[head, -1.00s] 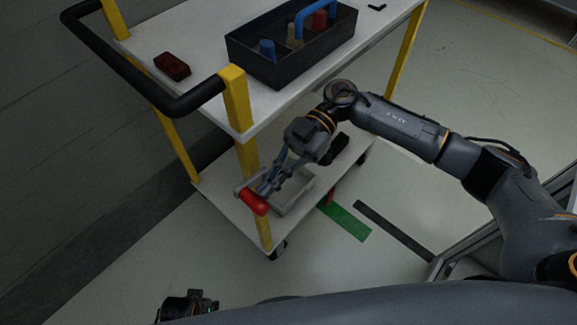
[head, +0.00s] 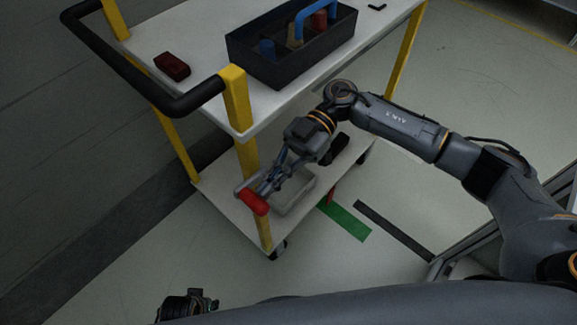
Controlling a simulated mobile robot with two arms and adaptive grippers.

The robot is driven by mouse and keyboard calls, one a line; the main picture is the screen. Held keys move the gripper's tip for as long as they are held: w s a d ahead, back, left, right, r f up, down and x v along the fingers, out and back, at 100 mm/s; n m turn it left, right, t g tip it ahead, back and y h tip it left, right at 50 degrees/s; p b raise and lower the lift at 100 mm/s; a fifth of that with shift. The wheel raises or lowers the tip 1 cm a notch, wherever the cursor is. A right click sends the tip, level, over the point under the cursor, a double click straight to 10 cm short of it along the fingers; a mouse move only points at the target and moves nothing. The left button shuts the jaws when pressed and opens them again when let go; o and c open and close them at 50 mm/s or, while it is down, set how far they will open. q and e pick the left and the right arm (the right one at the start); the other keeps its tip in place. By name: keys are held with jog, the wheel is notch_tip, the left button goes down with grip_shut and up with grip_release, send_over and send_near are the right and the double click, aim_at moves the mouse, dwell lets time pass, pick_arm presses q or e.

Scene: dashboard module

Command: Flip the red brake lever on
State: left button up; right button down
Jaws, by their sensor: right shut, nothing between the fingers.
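The red brake lever (head: 254,202) is on the near corner post of the cart, low down above the lower shelf, and points down and to the right. My right gripper (head: 264,192) is shut and empty, with its fingertips right at the lever's upper right side. The fingertips look as if they touch it, but I cannot tell for sure. Part of the lever's mount is hidden behind the fingers. Of my left arm, only a dark part (head: 188,306) shows at the bottom edge; its fingers are not visible.
The cart has yellow posts (head: 238,105), a black handle (head: 190,103) and a white top shelf. A dark caddy (head: 262,65) with a blue handle and a dark red block (head: 172,66) stand on top. A grey tray (head: 293,198) lies on the lower shelf. Floor in front is clear.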

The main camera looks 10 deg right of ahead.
jog(key=shift+s+a+r, duration=0.1)
jog(key=shift+s+a, duration=0.05)
jog(key=v, duration=1.2)
dwell(0.4)
